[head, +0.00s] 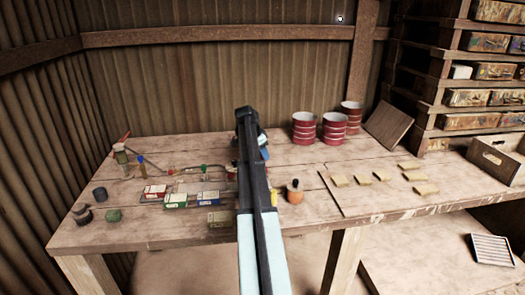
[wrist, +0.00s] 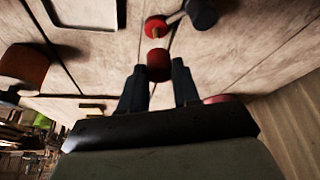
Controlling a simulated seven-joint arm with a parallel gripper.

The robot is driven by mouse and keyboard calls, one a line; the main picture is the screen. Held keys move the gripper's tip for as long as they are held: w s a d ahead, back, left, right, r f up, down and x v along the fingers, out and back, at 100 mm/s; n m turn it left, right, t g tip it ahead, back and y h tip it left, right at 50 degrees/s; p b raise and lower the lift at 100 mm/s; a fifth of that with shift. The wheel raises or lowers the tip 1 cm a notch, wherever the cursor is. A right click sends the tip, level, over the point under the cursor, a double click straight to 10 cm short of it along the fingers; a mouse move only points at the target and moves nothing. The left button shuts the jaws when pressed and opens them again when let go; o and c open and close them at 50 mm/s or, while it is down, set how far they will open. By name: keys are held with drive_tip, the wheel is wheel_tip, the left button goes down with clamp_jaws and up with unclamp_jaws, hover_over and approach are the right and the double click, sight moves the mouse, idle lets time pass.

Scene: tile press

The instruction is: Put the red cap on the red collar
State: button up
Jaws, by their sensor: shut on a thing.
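In the wrist view, my gripper (wrist: 159,74) has its two dark fingers on either side of the red cap (wrist: 158,64), shut on it. A red round piece, which looks like the red collar (wrist: 155,27), lies just beyond the cap, with a short brownish bit between them. I cannot tell whether cap and collar touch. A grey rod runs from the collar to a dark rounded end at the right. In the head view my own arm covers the middle of the bench and hides the fingertips and the cap.
On the wooden bench (head: 330,215) are red, green and blue boxes (head: 176,201) at left, an orange bottle (head: 294,192), red striped cans (head: 304,128) at the back and yellowish tiles (head: 412,175) at right. Another red thing (wrist: 222,99) shows beside the right finger.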

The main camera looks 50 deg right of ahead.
drive_tip(key=shift+f, duration=1.8)
drive_tip(key=shift+f, duration=0.55)
drive_tip(key=o, duration=0.7)
drive_tip(key=shift+v, duration=5.5)
